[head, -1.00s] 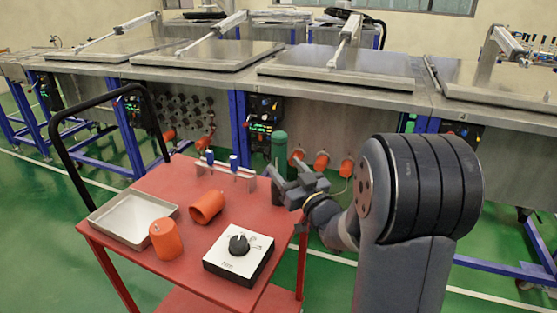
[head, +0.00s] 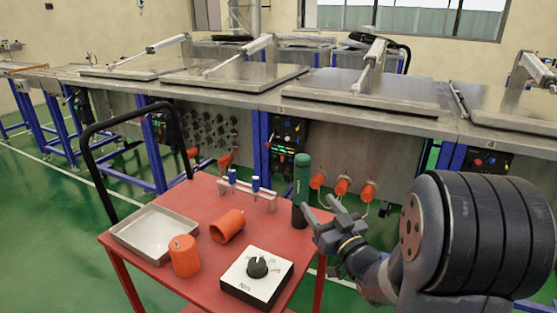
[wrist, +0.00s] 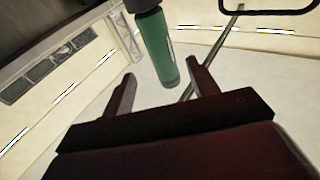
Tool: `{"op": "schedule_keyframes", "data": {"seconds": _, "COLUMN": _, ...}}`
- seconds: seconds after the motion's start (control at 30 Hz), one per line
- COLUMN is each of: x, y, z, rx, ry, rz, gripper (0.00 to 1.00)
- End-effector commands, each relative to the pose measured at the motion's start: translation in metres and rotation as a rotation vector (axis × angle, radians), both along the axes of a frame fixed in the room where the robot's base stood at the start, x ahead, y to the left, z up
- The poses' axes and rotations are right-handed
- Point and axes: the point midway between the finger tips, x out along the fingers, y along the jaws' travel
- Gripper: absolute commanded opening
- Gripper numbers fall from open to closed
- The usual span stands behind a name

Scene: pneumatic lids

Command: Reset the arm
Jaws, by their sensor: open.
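My gripper (head: 323,211) is open and empty, at the right edge of the red cart in the head view. In the wrist view, its two fingers (wrist: 163,85) are spread apart. A green cylinder with a dark base (head: 301,180) stands upright at the cart's back right corner, just left of and behind the fingers. The green cylinder (wrist: 158,48) also shows beyond and between the fingers in the wrist view. I cannot tell the exact gap between them. The arm is bent, with its large dark joint at the right of the head view.
The red cart (head: 208,270) carries a metal tray (head: 128,238), two orange cups (head: 184,256) (head: 227,226), a white box with a black knob (head: 272,290), and a small rack with blue-topped pieces (head: 245,193). Steel tables with lids (head: 365,92) stand behind. Green floor (head: 60,240) is clear at left.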

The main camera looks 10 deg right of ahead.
Motion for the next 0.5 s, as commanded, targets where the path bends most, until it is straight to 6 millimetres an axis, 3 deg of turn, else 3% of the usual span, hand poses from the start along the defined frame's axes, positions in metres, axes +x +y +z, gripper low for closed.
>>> {"op": "schedule_keyframes", "data": {"seconds": 0.5, "x": 0.093, "y": 0.030, "z": 0.019, "rx": 0.000, "ry": -0.002, "rz": 0.003, "gripper": 0.56}}
